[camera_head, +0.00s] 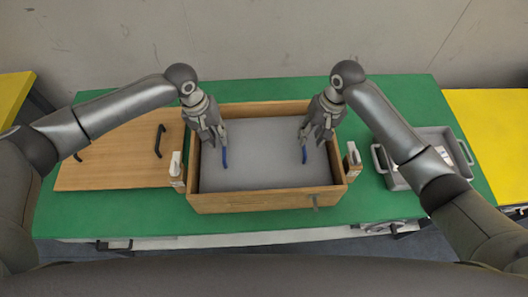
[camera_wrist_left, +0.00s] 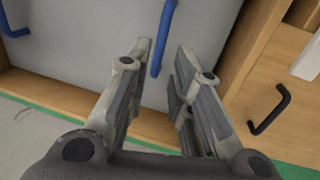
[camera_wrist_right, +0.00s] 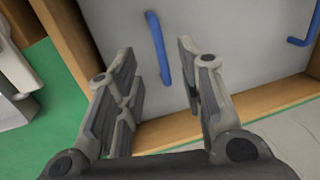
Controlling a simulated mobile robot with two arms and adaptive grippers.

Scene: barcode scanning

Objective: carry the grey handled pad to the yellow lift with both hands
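The grey pad (camera_head: 262,165) lies flat inside a wooden box (camera_head: 262,203) on the green table. It has two blue handles, a left one (camera_head: 224,158) and a right one (camera_head: 304,154). My left gripper (camera_head: 216,138) is open over the left handle, which shows between its fingertips in the left wrist view (camera_wrist_left: 163,40). My right gripper (camera_head: 309,136) is open over the right handle, which shows between its fingertips in the right wrist view (camera_wrist_right: 158,48). I cannot tell how far the fingertips are above the pad. Yellow surfaces stand at the right (camera_head: 490,135) and left (camera_head: 14,94).
A wooden board with black handles (camera_head: 120,158) lies left of the box on the green table (camera_head: 270,222). A grey handled tray (camera_head: 388,172) stands to the right. Small upright white-and-wood pieces (camera_head: 352,160) flank the box. The box walls surround the pad.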

